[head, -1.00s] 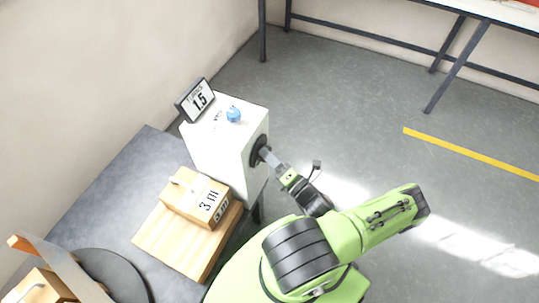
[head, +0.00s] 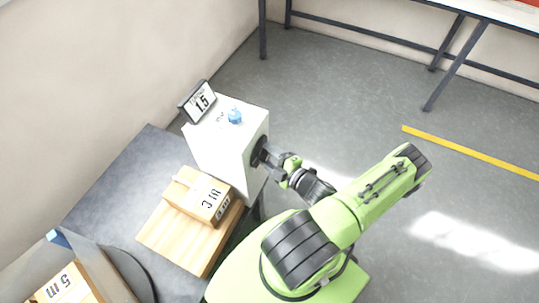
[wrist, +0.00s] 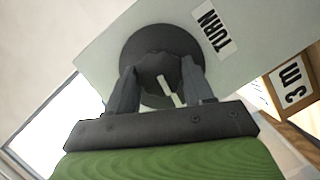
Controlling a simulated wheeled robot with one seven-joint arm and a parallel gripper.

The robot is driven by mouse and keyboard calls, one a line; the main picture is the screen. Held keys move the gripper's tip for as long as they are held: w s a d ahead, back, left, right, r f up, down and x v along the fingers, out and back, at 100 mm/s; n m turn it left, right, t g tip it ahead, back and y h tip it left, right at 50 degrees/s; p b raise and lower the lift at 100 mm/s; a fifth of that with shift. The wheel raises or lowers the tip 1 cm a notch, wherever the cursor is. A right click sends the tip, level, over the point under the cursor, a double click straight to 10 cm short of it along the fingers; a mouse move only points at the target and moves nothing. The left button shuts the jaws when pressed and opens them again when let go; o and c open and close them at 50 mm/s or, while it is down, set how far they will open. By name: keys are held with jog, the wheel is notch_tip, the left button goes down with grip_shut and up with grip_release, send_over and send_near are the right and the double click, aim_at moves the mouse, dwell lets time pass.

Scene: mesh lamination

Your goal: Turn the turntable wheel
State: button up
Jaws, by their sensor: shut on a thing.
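The black turntable wheel (head: 259,145) is a round knob on the right side of a white box (head: 215,150). In the wrist view the wheel (wrist: 160,38) has a raised middle part and a "TURN" label (wrist: 214,33) beside it. My gripper (head: 264,154) reaches the wheel from the right. In the wrist view my gripper's (wrist: 158,78) two dark fingers are shut on the wheel's middle part, one on each side. The dark round turntable (head: 140,273) is partly in view at the lower left, with a "5 m" wooden box (head: 68,286) and a grey panel over it.
A small "1.5" display (head: 198,102) and a blue knob (head: 235,116) are on top of the white box. A "3 m" wooden box (head: 198,194) rests on wooden boards (head: 180,240) on the dark table (head: 115,185). The floor to the right is open.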

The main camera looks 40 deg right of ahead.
jog(key=shift+m, duration=0.5)
dwell(0.3)
jog(key=o, duration=1)
jog(key=shift+o, duration=0.2)
jog(key=s+r+p, duration=0.2)
jog(key=s+r, duration=0.1)
jog(key=s, duration=1.2)
jog(key=shift+s+r, duration=0.2)
jog(key=shift+d, duration=0.1)
